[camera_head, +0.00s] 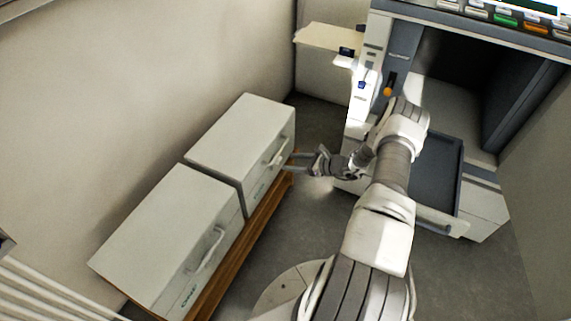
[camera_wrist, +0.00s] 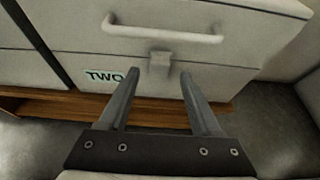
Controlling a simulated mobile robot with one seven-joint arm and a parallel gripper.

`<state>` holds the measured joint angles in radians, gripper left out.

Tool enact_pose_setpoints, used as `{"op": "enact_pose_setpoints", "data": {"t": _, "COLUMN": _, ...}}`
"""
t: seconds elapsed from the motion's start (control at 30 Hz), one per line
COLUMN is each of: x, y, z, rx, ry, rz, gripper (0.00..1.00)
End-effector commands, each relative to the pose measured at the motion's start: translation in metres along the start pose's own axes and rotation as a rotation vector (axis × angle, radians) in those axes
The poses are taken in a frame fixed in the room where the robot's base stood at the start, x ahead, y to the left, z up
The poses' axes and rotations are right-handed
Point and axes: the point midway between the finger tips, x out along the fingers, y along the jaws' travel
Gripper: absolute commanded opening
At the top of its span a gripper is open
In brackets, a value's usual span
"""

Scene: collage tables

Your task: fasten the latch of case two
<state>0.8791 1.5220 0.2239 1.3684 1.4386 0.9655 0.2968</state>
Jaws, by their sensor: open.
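Case two (camera_head: 240,134) is the farther of two pale boxes on a low wooden stand in the head view. In the wrist view, its front (camera_wrist: 215,75) bears a green label (camera_wrist: 105,76) reading "TWO", a white bar handle (camera_wrist: 163,34), and a small grey latch (camera_wrist: 159,62) below the handle at the seam. The latch hangs over the seam; whether it is fastened I cannot tell. My gripper (camera_wrist: 157,72) is open and empty, its two fingers pointing at the front, one on each side below the latch. It also shows at the case's right side in the head view (camera_head: 288,162).
A second pale case (camera_head: 165,235) stands nearer on the same wooden stand (camera_head: 262,217). A large grey and white machine (camera_head: 400,50) with an open cavity and a dark tray (camera_head: 435,175) is at the right. Grey floor lies between.

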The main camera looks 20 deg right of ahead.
Motion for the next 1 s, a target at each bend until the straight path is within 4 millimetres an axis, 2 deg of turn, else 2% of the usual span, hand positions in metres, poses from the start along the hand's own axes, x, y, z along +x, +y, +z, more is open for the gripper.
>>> {"op": "enact_pose_setpoints", "data": {"t": 0.03, "x": 0.01, "y": 0.001, "z": -0.002, "rx": -0.002, "ry": 0.0, "rz": 0.003, "gripper": 0.65}}
{"op": "enact_pose_setpoints", "data": {"t": 0.2, "x": 0.028, "y": 0.001, "z": -0.001, "rx": 0.0, "ry": 0.0, "rz": 0.001, "gripper": 0.65}}
{"op": "enact_pose_setpoints", "data": {"t": 0.57, "x": 0.033, "y": 0.0, "z": 0.0, "rx": 0.0, "ry": 0.0, "rz": 0.0, "gripper": 0.65}}
{"op": "enact_pose_setpoints", "data": {"t": 0.67, "x": 0.033, "y": 0.0, "z": 0.0, "rx": 0.0, "ry": 0.0, "rz": 0.0, "gripper": 0.51}}
{"op": "enact_pose_setpoints", "data": {"t": 0.93, "x": 0.032, "y": 0.0, "z": 0.0, "rx": 0.0, "ry": 0.0, "rz": 0.001, "gripper": 0.02}}
{"op": "enact_pose_setpoints", "data": {"t": 1.0, "x": 0.032, "y": 0.0, "z": 0.0, "rx": 0.0, "ry": 0.0, "rz": 0.001, "gripper": 0.0}}
